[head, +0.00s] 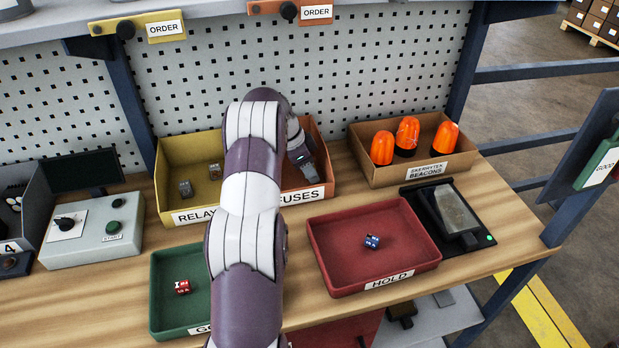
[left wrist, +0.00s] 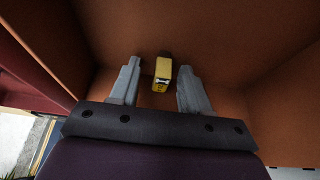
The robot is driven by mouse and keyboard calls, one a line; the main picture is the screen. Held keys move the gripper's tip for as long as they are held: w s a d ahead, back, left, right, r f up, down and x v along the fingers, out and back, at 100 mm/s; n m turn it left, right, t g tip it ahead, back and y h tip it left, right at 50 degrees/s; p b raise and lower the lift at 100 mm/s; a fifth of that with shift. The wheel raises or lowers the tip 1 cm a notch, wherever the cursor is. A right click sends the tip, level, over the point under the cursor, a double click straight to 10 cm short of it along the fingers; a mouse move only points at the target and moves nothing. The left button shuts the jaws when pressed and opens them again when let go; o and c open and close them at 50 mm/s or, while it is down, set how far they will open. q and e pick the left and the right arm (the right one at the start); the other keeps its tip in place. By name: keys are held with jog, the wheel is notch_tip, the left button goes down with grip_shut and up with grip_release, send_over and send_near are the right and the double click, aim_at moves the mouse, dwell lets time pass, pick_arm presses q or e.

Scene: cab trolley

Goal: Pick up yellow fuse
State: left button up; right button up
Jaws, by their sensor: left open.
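The yellow fuse (left wrist: 163,69) lies on the floor of the orange fuses bin, in the left wrist view. It shows between and just beyond the fingertips of my left gripper (left wrist: 156,84), which is open. I cannot tell that either finger touches it. In the head view my left gripper (head: 304,165) reaches down into the orange fuses bin (head: 318,150), and my arm covers much of that bin. The fuse is hidden in the head view. My right gripper is not in view.
A yellow relay bin (head: 165,180) stands left of the fuses bin. A beacons box (head: 455,165) stands to the right. In front are a red hold tray (head: 335,283) with a blue item (head: 372,241) and a green tray (head: 160,262) with a red item (head: 183,287).

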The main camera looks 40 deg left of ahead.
pick_arm(q)
jog(key=shift+w, duration=0.1)
jog(key=c, duration=0.3)
grip_shut()
